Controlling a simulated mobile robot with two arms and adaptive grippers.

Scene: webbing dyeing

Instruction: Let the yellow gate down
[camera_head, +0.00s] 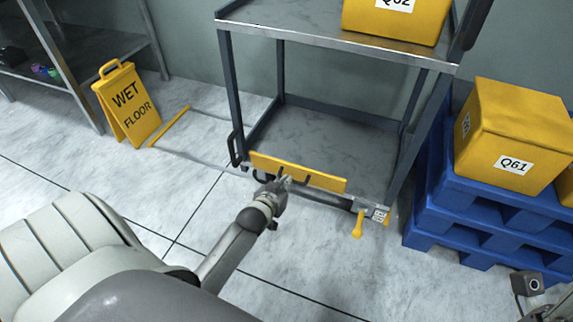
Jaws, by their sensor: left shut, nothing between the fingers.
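The yellow gate (320,180) is a long narrow bar along the front edge of the grey cart's lower shelf (325,135). I cannot tell its exact tilt from this high view. My left gripper (285,182) is shut and empty at the near side of the gate, left of its middle. Its fingertips overlap the gate's lower edge in the picture, and I cannot tell if they touch. A yellow lever (357,226) hangs below the cart's front right corner, next to a small labelled plate (379,214). The fingers of my right gripper do not show.
A yellow box marked Q62 (396,20) stands on the cart's top shelf (310,38). Blue pallets (430,217) with a yellow box marked Q61 (510,130) stand to the right. A wet floor sign (129,103) stands at left. The floor before the cart is clear.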

